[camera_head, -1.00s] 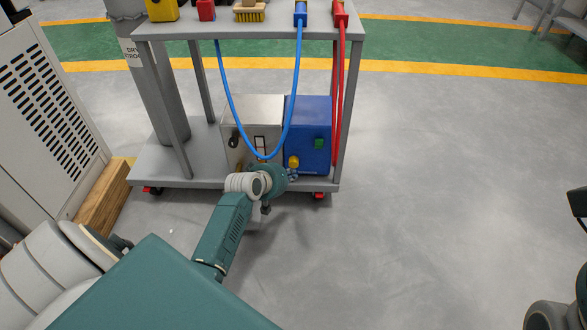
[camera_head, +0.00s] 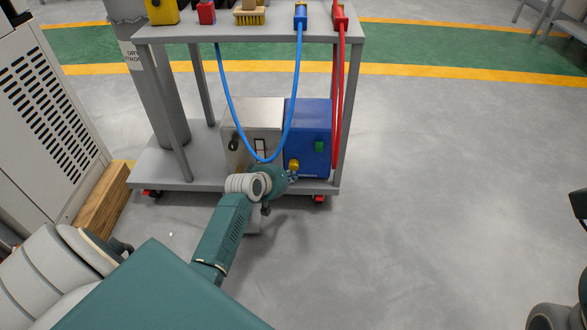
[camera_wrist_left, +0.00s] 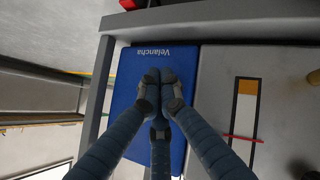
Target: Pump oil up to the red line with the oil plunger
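The blue box (camera_head: 312,118) stands on the cart's lower shelf, with a green button (camera_head: 318,146) and a yellow knob (camera_head: 293,164) on its front. The knob may be the oil plunger. Beside it is a metal box with a gauge (camera_wrist_left: 245,110); this shows upside down in the left wrist view, with an orange part, a white part and a red line (camera_wrist_left: 243,138). My left gripper (camera_wrist_left: 160,92) is at the blue box's front, its fingertips together. In the head view it is just below the yellow knob; I cannot tell whether they touch.
The grey cart (camera_head: 160,165) has an upper shelf with tools. A blue hose (camera_head: 228,100) hangs in front of the boxes and a red hose (camera_head: 341,90) on the right. A wooden block (camera_head: 100,205) and a white cabinet stand left. The floor on the right is clear.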

